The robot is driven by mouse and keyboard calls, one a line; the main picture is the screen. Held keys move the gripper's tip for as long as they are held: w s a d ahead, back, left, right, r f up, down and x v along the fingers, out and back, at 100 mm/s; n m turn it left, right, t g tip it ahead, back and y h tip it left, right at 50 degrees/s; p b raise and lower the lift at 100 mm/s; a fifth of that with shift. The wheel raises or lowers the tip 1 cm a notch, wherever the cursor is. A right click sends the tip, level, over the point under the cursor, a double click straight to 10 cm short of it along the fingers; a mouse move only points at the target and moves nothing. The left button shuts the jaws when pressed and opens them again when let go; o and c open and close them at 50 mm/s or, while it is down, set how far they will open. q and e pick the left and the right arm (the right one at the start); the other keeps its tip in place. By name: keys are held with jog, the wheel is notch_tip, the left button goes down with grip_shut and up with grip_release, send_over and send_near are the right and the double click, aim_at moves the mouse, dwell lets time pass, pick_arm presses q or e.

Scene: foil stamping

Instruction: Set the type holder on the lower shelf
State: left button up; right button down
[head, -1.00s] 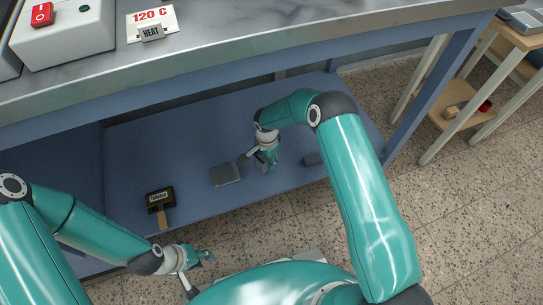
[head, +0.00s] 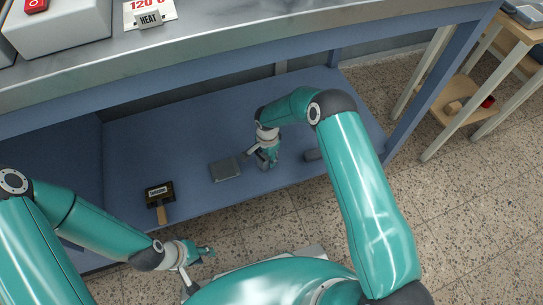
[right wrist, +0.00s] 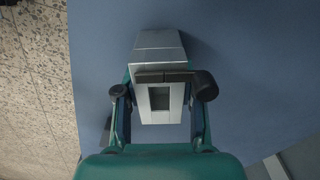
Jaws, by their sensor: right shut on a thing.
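The type holder appears to be the grey metal block with a rectangular slot and dark bar (right wrist: 157,112) between my right fingers in the right wrist view. My right gripper (head: 266,160) is shut on it, low over the blue lower shelf (head: 205,130).
A dark labelled block with a wooden handle (head: 159,193) lies further left. The worktop (head: 260,45) overhangs the shelf's back.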

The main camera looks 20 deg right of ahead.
jog(key=shift+f, duration=0.3)
jog(key=c, duration=0.6)
grip_release()
